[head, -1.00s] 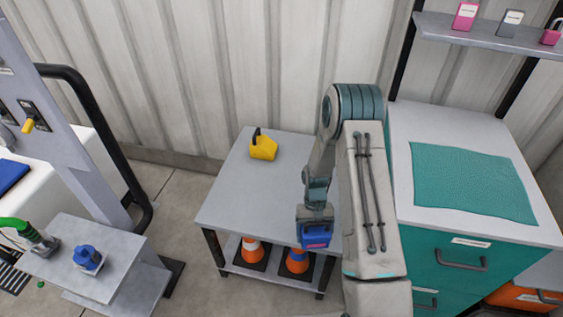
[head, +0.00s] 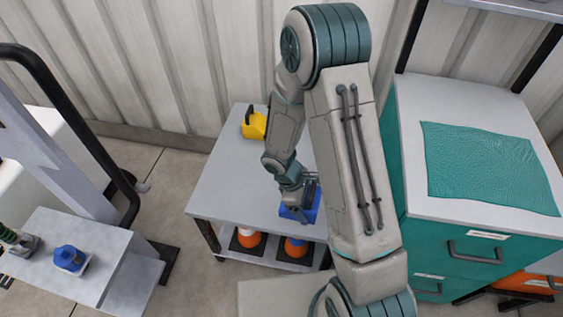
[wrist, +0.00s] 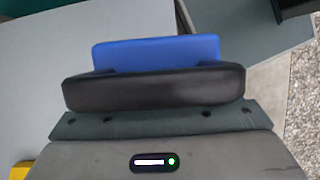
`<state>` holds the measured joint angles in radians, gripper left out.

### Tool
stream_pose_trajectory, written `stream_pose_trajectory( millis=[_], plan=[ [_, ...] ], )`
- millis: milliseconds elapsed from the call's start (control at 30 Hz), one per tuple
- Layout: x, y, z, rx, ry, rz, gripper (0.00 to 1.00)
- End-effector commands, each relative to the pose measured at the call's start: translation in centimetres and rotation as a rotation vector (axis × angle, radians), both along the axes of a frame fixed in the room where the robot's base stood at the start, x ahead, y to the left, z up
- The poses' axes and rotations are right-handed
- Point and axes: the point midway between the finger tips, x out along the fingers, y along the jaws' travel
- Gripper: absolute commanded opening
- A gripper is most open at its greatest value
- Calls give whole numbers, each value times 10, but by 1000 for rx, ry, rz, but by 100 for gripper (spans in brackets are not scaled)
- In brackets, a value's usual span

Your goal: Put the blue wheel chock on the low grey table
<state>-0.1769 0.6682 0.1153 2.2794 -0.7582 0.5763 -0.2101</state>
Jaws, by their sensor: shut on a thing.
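The blue wheel chock (head: 300,214) is in my gripper (head: 296,192), at the front right part of the grey table (head: 230,190). In the wrist view the chock (wrist: 155,52) shows as a blue block beyond the dark finger pad of my gripper (wrist: 155,88), which is shut on it. The grey tabletop (wrist: 45,60) lies below it in that view. My arm hides part of the chock and the right side of the table in the head view. I cannot tell whether the chock touches the tabletop.
A yellow chock-like block (head: 254,125) sits at the table's back left. Orange and white cones (head: 249,238) stand on its lower shelf. A teal cabinet (head: 455,250) is close on the right. A small grey stand (head: 100,250) with a blue item is at left. The table's left part is clear.

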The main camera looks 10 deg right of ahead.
Motion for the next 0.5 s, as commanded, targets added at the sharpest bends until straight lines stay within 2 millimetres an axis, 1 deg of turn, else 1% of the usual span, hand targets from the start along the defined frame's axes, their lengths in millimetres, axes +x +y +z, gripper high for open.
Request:
stream_pose_trajectory(
  millis=[67, 167, 500],
  plan=[
    [1, 0, -1, 0, 3, 42, 49],
    [13, -4, -8, 0, 4, 54, 49],
    [81, -29, -51, 0, 3, 49, 49]
  ],
)
